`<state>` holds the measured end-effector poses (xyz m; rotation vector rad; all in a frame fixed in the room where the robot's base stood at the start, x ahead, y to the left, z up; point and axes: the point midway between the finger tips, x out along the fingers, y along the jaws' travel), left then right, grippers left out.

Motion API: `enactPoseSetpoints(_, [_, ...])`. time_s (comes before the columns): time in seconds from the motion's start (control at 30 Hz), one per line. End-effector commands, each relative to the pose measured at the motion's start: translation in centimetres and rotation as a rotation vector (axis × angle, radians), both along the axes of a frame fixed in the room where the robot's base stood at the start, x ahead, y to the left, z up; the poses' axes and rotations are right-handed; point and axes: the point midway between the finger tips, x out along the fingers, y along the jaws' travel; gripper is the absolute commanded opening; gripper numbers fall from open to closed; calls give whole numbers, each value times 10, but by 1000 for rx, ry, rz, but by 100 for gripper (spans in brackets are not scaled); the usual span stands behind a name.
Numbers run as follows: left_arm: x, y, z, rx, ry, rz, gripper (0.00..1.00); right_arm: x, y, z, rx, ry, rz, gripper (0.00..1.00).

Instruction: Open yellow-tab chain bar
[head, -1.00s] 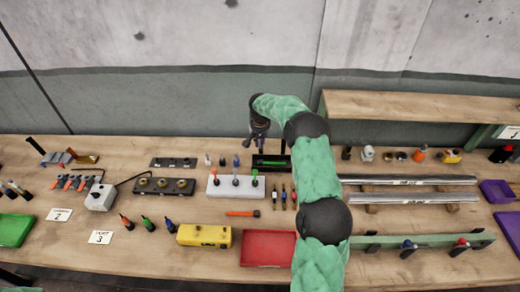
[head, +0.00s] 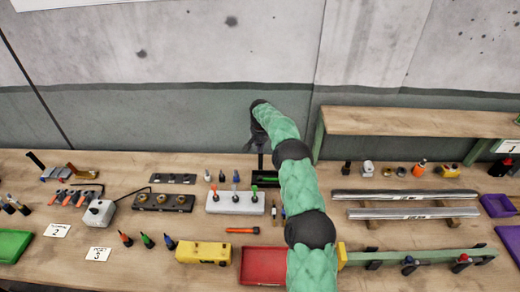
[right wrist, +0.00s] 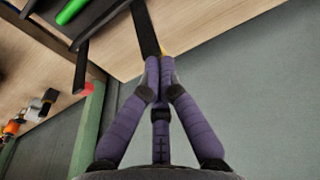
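My right gripper (right wrist: 158,68) has its purple fingertips brought together at the end of a dark bar (right wrist: 146,28). A small yellow piece (right wrist: 168,48) shows right at the fingertips, so the gripper looks shut on the bar's yellow tab. In the head view the right gripper (head: 261,133) is at the back of the bench, above the black holder (head: 267,182) with a green piece (head: 266,179); my green arm hides part of it. The green piece also shows in the right wrist view (right wrist: 72,10). My left gripper is not in view.
A white block (head: 235,208) with coloured pegs stands in front of the holder. A red tray (head: 263,266) and a yellow box (head: 203,253) lie nearer. A wooden shelf (head: 420,122) on green posts stands at the back right. Metal rails (head: 405,195) lie below it.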

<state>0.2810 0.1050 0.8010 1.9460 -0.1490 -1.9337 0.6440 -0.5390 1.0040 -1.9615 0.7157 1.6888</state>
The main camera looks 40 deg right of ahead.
Motion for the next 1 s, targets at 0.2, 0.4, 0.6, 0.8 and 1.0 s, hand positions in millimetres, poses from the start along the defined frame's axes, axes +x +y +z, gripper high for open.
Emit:
enactPoseSetpoints(0.2, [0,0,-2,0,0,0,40,-3,-2,-30,4,25,6,0])
enactPoseSetpoints(0.4, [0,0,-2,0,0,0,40,-3,-3,-30,3,25,7,0])
enactPoseSetpoints(0.6, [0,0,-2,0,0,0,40,-3,-3,-30,4,25,7,0])
enactPoseSetpoints(0.8, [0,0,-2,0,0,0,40,-3,-3,-30,4,24,6,36])
enactPoseSetpoints(1.0, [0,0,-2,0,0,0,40,-3,-3,-30,4,24,6,43])
